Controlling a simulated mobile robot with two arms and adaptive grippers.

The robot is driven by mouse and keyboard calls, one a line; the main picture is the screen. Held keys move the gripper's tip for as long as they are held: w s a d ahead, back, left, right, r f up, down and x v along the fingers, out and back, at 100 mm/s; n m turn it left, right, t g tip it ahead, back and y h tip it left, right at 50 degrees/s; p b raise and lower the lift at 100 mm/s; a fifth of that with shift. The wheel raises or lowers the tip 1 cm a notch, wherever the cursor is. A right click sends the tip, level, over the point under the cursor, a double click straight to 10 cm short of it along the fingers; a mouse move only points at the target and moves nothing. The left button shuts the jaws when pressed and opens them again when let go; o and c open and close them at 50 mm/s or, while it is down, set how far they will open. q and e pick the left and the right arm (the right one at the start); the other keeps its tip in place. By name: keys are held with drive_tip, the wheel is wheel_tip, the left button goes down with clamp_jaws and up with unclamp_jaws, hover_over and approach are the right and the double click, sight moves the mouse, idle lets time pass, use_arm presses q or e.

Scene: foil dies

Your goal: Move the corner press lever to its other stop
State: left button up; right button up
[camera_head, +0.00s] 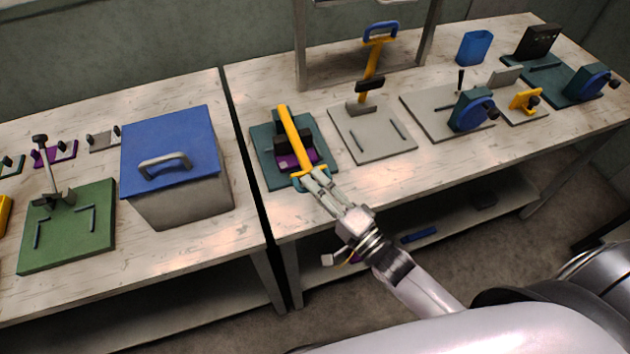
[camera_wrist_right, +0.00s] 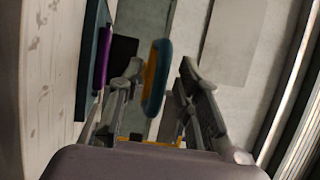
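The press at the near-left corner of the right table has a teal base (camera_head: 262,150), a purple block (camera_head: 284,162) and a long yellow lever (camera_head: 292,132). The lever leans low over the base toward the table's front edge. A teal handle loop (camera_head: 298,186) at its near end is partly hidden by my right gripper (camera_head: 316,178). In the right wrist view the handle loop (camera_wrist_right: 155,76) stands between the two spread fingers of the right gripper (camera_wrist_right: 158,85), with visible gaps beside it. My left gripper is not in view.
A second press with a grey base (camera_head: 372,145) and a raised yellow lever stands just right. Further right are a grey plate with a blue device (camera_head: 470,110) and other fixtures. A blue-lidded box (camera_head: 195,135) and a green-based press (camera_head: 95,240) occupy the left table.

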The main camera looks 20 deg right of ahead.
drive_tip(key=shift+w+a, duration=0.1)
drive_tip(key=shift+w, duration=0.15)
drive_tip(key=shift+c, duration=0.5)
clamp_jaws()
idle(0.4)
